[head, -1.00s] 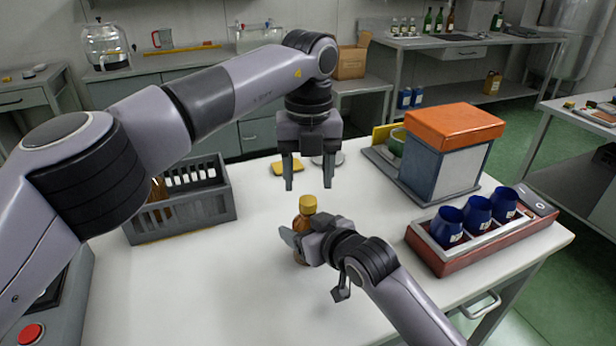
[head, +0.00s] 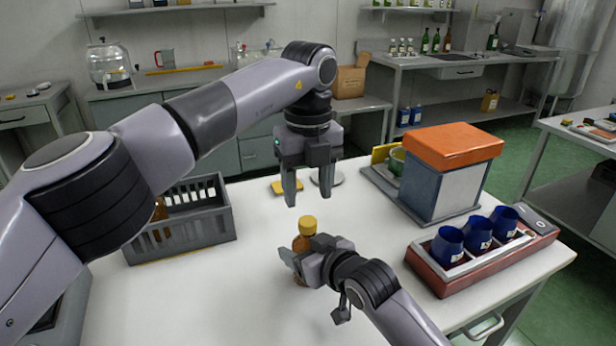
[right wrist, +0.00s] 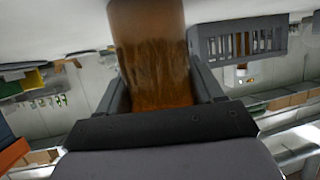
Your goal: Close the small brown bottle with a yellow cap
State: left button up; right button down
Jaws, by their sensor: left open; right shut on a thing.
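The small brown bottle (head: 302,243) stands upright on the white table, with the yellow cap (head: 308,223) sitting on its top. From here I cannot tell whether the cap is screwed tight. My right gripper (head: 296,262) is shut around the bottle's body below the cap. In the right wrist view the brown bottle body (right wrist: 150,55) fills the space between the fingers. My left gripper (head: 307,198) points down, open and empty, above and slightly behind the cap, apart from it.
A grey crate (head: 185,235) stands at left. A red tray (head: 480,275) with three blue cups (head: 478,233) and an orange-topped box (head: 453,147) stand at right. A yellow item (head: 285,187) lies behind the left gripper. The front table middle is clear.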

aim_at(308, 221)
pick_arm(q)
notch_tip(308, 221, down, 6)
jog(key=shift+f, duration=0.1)
dwell(0.4)
grip_shut()
jog(key=shift+m, duration=1.8)
jog(key=shift+o, duration=0.2)
grip_release()
